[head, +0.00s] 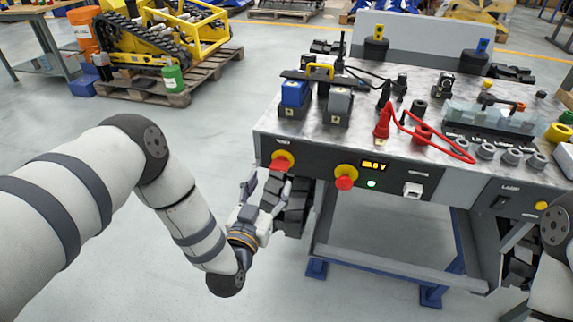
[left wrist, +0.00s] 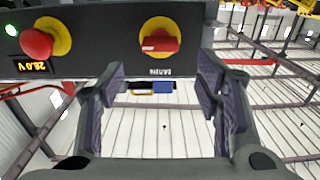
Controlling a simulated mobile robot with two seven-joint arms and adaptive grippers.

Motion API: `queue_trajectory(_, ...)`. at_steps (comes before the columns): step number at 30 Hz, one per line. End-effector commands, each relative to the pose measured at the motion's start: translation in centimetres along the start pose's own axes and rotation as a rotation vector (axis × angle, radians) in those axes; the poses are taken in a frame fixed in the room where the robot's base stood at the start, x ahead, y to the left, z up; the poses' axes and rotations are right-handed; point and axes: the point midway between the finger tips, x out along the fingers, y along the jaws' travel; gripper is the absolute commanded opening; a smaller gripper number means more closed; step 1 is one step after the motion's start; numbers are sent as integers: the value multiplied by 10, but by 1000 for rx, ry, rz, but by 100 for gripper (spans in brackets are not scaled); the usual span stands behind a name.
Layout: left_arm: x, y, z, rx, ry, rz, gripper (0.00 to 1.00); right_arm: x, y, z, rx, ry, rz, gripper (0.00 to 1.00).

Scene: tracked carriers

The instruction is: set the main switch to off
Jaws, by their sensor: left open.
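The main switch is a red rotary knob on a yellow round plate (head: 283,160), on the front panel at the left end of the bench. In the left wrist view the switch (left wrist: 160,40) appears upside down. Its red handle lies roughly horizontal, with a pale mark toward its left end. My left gripper (head: 263,186) is open and empty, just below and in front of the switch. In the left wrist view its fingers (left wrist: 161,85) stand apart on either side of the switch's line, not touching the knob.
A red mushroom button (head: 344,183) on yellow sits right of the switch, beside a lit display (head: 374,165) and a green light (head: 371,184). Cables and blocks cover the bench top (head: 350,135). A lamp switch (head: 502,202) is farther right.

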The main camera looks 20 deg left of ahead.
Motion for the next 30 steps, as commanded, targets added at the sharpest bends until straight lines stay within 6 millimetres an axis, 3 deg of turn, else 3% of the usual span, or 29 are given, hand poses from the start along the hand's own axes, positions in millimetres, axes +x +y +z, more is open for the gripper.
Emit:
queue_trajectory(3, 30, -1, 5, 0, -4, -1, 58, 8, 0, 5, 0, -23, 1, 0)
queue_trajectory(9, 66, 0, 5, 0, -7, 0, 58, 16, 1, 8, -1, -42, 2, 0)
queue_trajectory(20, 76, 0, 2, -1, -6, 1, 58, 16, 1, 9, -1, -44, 2, 0)
queue_trajectory(26, 76, 0, 2, -1, -6, 1, 13, 16, 1, 9, -1, -44, 2, 0)
queue_trajectory(30, 76, 0, 3, -1, -7, 1, 10, 16, 1, 9, -1, -44, 2, 0)
